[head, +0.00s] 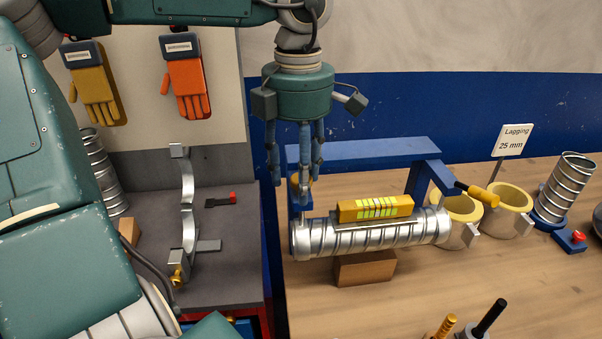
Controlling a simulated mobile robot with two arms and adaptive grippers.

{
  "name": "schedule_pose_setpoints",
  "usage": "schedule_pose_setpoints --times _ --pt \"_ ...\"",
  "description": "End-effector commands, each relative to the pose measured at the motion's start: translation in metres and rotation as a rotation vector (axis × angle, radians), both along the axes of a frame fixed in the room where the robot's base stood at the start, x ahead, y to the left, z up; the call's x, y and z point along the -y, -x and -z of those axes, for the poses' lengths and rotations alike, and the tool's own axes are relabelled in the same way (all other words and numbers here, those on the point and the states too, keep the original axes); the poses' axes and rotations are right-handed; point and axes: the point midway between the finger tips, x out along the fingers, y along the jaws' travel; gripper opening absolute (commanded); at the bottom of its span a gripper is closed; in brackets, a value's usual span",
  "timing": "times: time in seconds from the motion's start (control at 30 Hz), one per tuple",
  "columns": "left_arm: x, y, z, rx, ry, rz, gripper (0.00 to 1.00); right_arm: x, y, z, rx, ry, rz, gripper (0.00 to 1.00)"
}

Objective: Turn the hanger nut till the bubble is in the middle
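The spiral duct (335,237) is a ribbed silver pipe lying across the bench under a blue frame (365,150). A yellow spirit level (347,212) with a yellow-green vial sits on top of it. I cannot make out the bubble. A small brass-yellow part (294,188), maybe the hanger nut, shows at the frame's left post, partly hidden by my fingers. My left gripper (300,187) points straight down over the duct's left end. Its blue fingers are apart around or in front of that part; I cannot tell whether they touch it. My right gripper is not in view.
A wooden block (364,268) stands under the duct. Yellow-lined lagging rings (508,197), a "Lagging 25 mm" sign (514,140) and a short duct piece (566,188) stand at right. A silver bracket (188,210) stands at left.

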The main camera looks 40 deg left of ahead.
Motion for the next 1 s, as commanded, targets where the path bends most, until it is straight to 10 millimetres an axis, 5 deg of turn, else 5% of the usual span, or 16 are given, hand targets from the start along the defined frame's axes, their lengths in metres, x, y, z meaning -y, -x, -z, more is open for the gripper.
schedule_pose_setpoints --times 0.37,0.8,1.0 --pt "0.0 -0.003 -0.011 0.009 0.0 -0.003 0.49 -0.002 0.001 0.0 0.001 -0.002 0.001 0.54" --pt "-0.001 0.0 -0.097 0.01 0.002 -0.003 0.49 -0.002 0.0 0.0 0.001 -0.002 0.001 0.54" --pt "-0.001 0.001 -0.117 0.006 0.002 -0.002 0.49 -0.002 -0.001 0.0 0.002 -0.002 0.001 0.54"
